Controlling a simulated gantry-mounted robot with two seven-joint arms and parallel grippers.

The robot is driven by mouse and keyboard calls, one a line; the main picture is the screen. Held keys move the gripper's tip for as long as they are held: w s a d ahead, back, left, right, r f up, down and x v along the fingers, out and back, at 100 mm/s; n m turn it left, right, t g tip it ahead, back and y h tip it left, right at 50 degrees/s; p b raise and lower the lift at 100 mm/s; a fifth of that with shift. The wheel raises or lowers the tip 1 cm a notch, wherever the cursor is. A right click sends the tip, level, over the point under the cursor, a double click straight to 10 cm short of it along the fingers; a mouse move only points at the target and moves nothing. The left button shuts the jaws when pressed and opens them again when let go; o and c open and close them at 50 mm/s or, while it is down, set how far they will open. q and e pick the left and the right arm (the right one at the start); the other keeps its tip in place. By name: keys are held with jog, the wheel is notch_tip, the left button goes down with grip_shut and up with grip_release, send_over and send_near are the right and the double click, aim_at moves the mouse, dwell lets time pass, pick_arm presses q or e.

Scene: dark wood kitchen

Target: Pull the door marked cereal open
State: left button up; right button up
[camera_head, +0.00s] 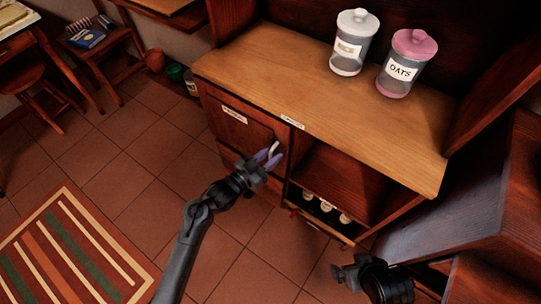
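A dark wood door (228,128) is on the front of the cabinet, left of an open compartment. It looks closed. A small white label (234,115) is at its top, too small to read. A pale handle (273,148) stands near the door's right edge. My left gripper (267,158) is at the handle, its two purple fingertips apart just below it. I cannot tell whether the fingers touch the handle. My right gripper (345,273) is at the lower right, away from the door; its fingers are not clear.
Another label (293,122) is on the counter's front edge. Two jars stand on the counter (290,85): a white-lidded one (349,60) and a pink-lidded oats jar (401,77). Small bottles (326,206) sit on a low rack. Tiled floor before the door is clear; a striped rug (70,250) lies left.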

pick_arm(q)
grip_shut()
